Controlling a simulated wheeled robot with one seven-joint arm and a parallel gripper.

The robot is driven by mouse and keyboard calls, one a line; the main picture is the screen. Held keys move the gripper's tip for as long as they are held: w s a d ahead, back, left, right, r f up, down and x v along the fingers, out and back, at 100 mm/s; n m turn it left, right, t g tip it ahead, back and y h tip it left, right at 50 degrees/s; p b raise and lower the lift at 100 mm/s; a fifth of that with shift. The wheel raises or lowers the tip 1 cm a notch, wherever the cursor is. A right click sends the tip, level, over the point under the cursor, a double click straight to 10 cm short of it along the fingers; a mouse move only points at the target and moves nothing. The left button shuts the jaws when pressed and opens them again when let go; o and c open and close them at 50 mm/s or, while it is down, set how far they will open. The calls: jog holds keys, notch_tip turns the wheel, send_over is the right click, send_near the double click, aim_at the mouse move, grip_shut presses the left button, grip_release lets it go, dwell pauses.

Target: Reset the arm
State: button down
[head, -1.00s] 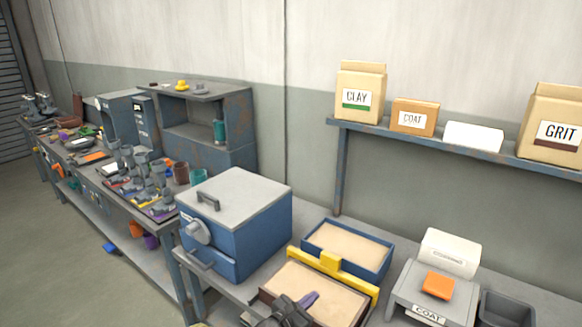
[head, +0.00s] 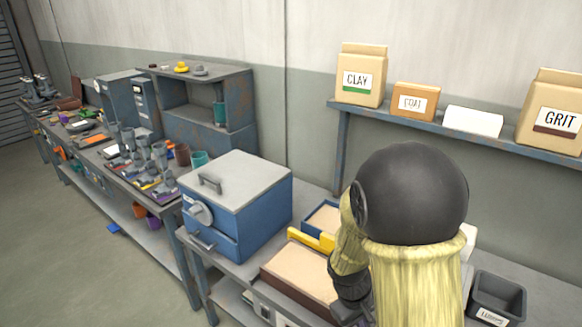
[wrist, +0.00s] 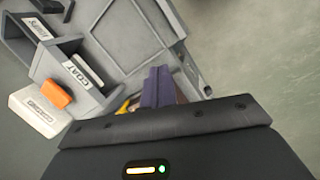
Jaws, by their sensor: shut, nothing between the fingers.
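My gripper (wrist: 158,86) shows in the wrist view as dark purple fingers pressed together, shut with nothing between them. It is in front of the grey bench and the grey stand labelled COAT (wrist: 80,78). In the head view my raised arm, with a black round joint and a yellowish sleeve, fills the right middle, and the fingers cannot be made out there.
A blue kiln-like box (head: 236,205) stands on the bench left of my arm. A sand tray (head: 300,272) with a yellow bar (head: 311,240) lies beside it. A grey LUMPS-like bin (head: 497,296) is at right. A wall shelf (head: 480,141) holds boxes. Open floor (head: 75,265) is at left.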

jog(key=s+r+m+t+y, duration=0.2)
jog(key=s+r+m+y, duration=0.1)
jog(key=r, duration=0.5)
jog(key=s+m, duration=0.1)
jog(key=m, duration=0.1)
jog(key=shift+a+m+t+p, duration=0.4)
jog(key=shift+s, duration=0.15)
dwell(0.9)
